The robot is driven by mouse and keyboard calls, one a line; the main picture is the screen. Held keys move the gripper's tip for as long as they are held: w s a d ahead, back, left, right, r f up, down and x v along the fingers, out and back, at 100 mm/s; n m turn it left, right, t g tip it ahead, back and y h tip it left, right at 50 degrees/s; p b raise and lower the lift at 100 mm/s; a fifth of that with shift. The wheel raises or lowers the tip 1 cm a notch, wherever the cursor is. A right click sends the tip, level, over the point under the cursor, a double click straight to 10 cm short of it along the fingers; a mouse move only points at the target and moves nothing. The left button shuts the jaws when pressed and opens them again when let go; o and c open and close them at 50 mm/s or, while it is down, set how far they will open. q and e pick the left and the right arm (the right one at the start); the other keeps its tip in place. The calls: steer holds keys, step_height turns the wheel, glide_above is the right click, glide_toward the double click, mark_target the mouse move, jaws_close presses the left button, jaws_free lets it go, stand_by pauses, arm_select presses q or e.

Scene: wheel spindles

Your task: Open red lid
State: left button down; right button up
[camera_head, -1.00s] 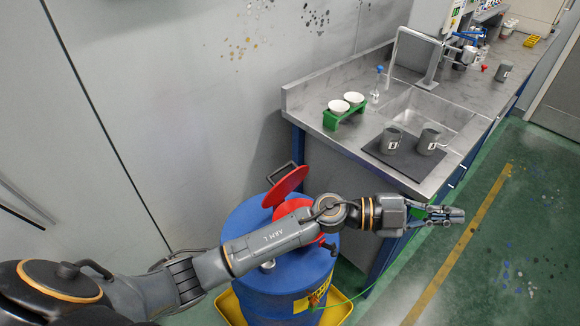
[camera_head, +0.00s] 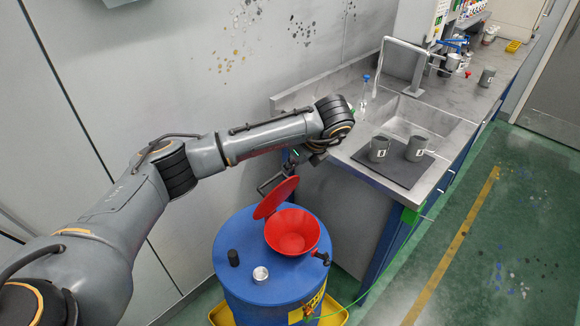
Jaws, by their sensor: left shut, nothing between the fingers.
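The red lid (camera_head: 275,198) stands tilted up on the back-left side of the red funnel (camera_head: 292,232), so the funnel's bowl shows open. The lid's dark handle (camera_head: 270,183) points up and back. The funnel sits on top of the blue drum (camera_head: 240,228). My left arm reaches in from the left, with its wrist bent above and behind the drum. My left gripper (camera_head: 290,162) points down just above the lid handle. It is shut and empty, and its fingertips are small and partly hidden. I cannot tell whether it touches the handle. My right gripper is not in view.
The drum stands in a yellow tray (camera_head: 222,312). A steel sink counter (camera_head: 350,180) is close on the right, with two grey mugs (camera_head: 417,147) on a dark mat and a tap. A grey wall stands behind. Green floor is free at right.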

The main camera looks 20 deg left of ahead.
mark_target(276, 176)
arm_select(q)
steer(key=p+x, duration=0.2)
steer(key=x, duration=0.5)
steer(key=shift+w+a+f, duration=0.1)
steer(key=shift+f, duration=0.3)
steer(key=shift+w+a+g+h+b, duration=0.15)
steer(key=shift+a+g+h+b, duration=0.25)
steer(key=shift+a+h, duration=0.3)
steer(key=a+h+b, duration=0.1)
steer(key=w+a+h+b, duration=0.1)
steer(key=a, duration=0.1)
steer(key=a+b, duration=0.1)
steer(key=shift+w+a+r+g+h, duration=0.1)
steer(key=shift+w+a+g+h, duration=0.2)
steer(key=shift+a+h, duration=0.1)
